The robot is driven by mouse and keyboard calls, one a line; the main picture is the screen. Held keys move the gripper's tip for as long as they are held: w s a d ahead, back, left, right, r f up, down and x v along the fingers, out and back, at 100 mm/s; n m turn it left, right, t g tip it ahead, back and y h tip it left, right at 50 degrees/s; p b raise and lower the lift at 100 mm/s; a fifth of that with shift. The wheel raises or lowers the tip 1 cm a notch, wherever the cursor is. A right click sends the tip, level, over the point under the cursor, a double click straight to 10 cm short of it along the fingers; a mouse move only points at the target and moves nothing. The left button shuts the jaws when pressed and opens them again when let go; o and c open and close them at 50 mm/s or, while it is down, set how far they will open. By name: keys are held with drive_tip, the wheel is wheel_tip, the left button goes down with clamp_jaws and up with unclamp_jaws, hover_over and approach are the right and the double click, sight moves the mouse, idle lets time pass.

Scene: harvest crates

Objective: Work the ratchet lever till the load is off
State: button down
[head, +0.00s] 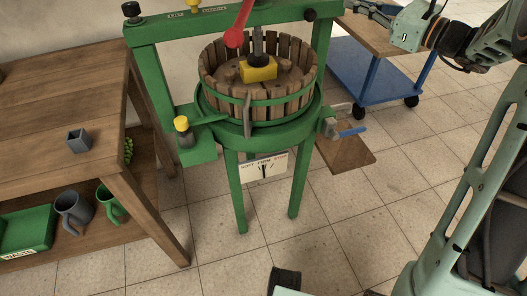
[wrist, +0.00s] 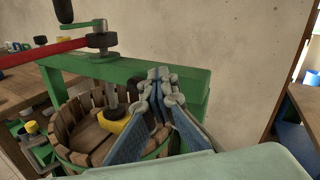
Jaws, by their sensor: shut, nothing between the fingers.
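The green press (head: 160,80) holds a wooden slatted basket (head: 284,98). A yellow block (head: 259,69) sits inside it under the dark screw (head: 257,42). The red ratchet lever (head: 240,22) points toward the head camera; its far part is cut off by the top edge. In the wrist view the lever (wrist: 45,52) runs left from the dark ratchet head (wrist: 101,41). A small arm with a black knob (wrist: 64,11) stands above it. My gripper (wrist: 160,74) is shut and empty, right of the screw and apart from the lever. The dial plate (head: 263,166) hangs below the basket; its reading is unclear.
A blue cart (head: 368,75) stands behind right.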

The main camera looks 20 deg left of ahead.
drive_tip(key=w+a+p, duration=0.1)
drive_tip(key=w+p, duration=0.1)
drive_tip(key=w, duration=0.5)
drive_tip(key=shift+a+p, duration=0.25)
drive_tip(key=shift+p, duration=0.15)
drive_tip(key=shift+s, duration=0.1)
drive_tip(key=c, duration=2.2)
unclamp_jaws()
drive_tip(key=shift+c, duration=0.2)
drive_tip(key=shift+d, duration=0.1)
